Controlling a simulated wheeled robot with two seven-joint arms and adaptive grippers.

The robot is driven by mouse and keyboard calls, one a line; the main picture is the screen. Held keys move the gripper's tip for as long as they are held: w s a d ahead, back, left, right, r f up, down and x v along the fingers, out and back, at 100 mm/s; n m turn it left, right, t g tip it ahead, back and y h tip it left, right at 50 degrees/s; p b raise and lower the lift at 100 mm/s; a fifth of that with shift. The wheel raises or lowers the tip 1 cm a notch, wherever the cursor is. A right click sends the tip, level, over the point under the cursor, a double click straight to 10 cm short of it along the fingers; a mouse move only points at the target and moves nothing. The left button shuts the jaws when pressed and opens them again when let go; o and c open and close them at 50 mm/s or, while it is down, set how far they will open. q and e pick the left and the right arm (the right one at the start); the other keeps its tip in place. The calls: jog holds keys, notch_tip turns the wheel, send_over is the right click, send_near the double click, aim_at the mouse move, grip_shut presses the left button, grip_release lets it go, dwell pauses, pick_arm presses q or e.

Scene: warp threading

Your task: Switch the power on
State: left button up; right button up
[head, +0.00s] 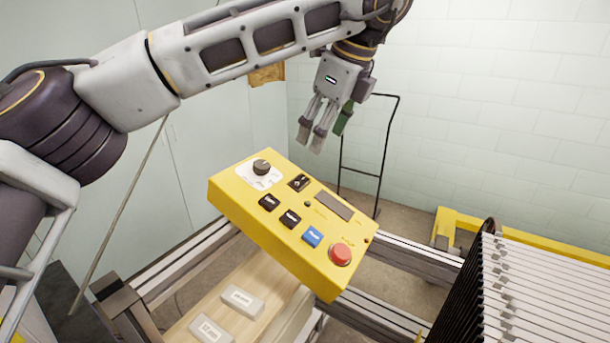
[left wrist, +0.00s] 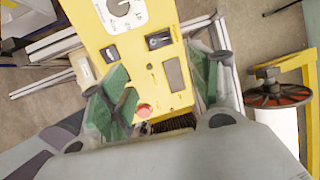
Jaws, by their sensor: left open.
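A yellow control box (head: 255,225) is in the middle of the head view. A small black switch (head: 299,183) with a white mark sits on its top, right of a black dial knob (head: 262,167) on a white plate. The black switch also shows in the left wrist view (left wrist: 158,40); I cannot tell its position. My left gripper (head: 311,139) is open and empty, above and behind the box's far edge, apart from it. In the left wrist view its green-padded fingers (left wrist: 168,72) stand on either side of the panel. My right gripper is not in view.
The box also carries black buttons (head: 290,219), a blue button (head: 312,236), a red mushroom button (head: 341,254) and a dark display (head: 334,205). A rack of thin slats (head: 545,290) stands right. White labelled blocks (head: 242,301) lie on a wooden board front left.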

pick_arm(q)
jog(key=p, duration=0.3)
send_near(303, 183)
jog(key=x, duration=0.8)
jog(key=shift+r, duration=0.1)
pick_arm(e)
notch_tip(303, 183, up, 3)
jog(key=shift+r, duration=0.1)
pick_arm(q)
jog(key=shift+c, duration=0.2)
